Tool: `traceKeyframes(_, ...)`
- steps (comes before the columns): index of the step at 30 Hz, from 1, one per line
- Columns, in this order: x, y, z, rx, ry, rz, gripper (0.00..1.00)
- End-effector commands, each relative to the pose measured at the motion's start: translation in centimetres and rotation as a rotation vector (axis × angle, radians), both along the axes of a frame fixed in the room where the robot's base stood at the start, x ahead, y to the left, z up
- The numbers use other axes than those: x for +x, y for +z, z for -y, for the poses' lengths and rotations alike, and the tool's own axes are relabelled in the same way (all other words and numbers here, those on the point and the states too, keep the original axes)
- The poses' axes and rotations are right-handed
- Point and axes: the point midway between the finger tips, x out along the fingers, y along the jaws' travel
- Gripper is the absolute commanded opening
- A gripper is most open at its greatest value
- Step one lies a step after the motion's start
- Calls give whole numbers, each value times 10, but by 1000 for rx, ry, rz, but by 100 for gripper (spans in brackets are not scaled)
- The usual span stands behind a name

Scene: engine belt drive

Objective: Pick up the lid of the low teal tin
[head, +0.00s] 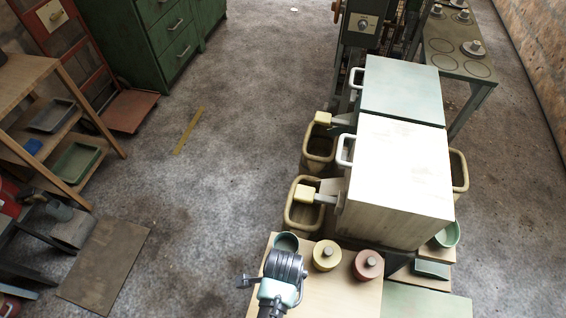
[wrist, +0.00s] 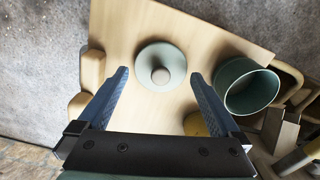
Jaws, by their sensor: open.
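A round pale teal lid (wrist: 162,58) with a grey knob (wrist: 160,76) shows in the wrist view on the light wooden top. I cannot tell from above how much of the low tin is under it. My gripper (wrist: 159,73) is open and empty, pointing down. Its two blue fingers stand apart on the left and right of the lid in the picture. I see no contact, and the height gap is unclear. In the head view my own wrist (head: 284,268) hides this lid.
An open teal pot (wrist: 248,86) stands close right of the lid. A yellow lidded tin (head: 326,256) and a red lidded tin (head: 368,265) stand on the wooden top (head: 330,297). A large pale box (head: 400,180) rises behind them.

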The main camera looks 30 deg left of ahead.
Motion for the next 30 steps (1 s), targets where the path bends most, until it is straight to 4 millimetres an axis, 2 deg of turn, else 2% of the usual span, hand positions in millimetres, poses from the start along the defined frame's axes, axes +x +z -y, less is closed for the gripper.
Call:
traceKeyframes(3,0,-15,0,0,0,-1,100)
traceKeyframes(12,1,-18,0,1,0,2,98)
traceKeyframes(22,0,-18,0,0,0,1,39)
traceKeyframes(30,1,-14,0,0,0,2,39)
